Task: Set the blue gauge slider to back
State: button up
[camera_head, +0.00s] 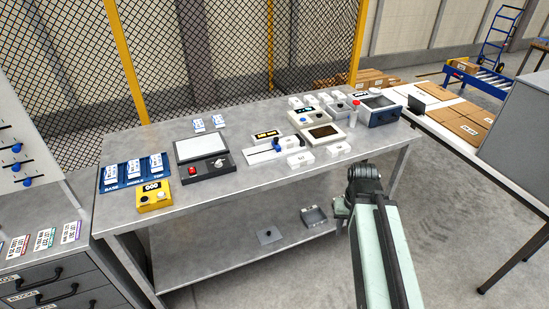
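A low white slider unit (262,155) lies near the middle of the metal workbench (235,205). A small blue knob (277,144) stands at its back right end, beside a dark-labelled box. The knob is small, and its exact stop and any markings cannot be read. An upright grey panel (18,135) at the far left also carries dark slots with blue knobs (27,182). My pale green arm rises at the lower right, in front of the bench and apart from the slider unit. My gripper cannot be made out.
A grey box with a red button (205,182), a yellow box (153,196) and a blue tray (116,184) stand left of the slider unit. White boxes (300,160) crowd its right. The bench's front strip is mostly clear. A mesh fence (230,60) stands behind.

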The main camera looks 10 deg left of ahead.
aim_at(274, 143)
jog(key=u, duration=0.55)
jog(key=i, duration=0.95)
jog(key=z, duration=0.5)
jog(key=k, duration=0.7)
jog(key=u, duration=0.35)
jog(key=i, duration=1)
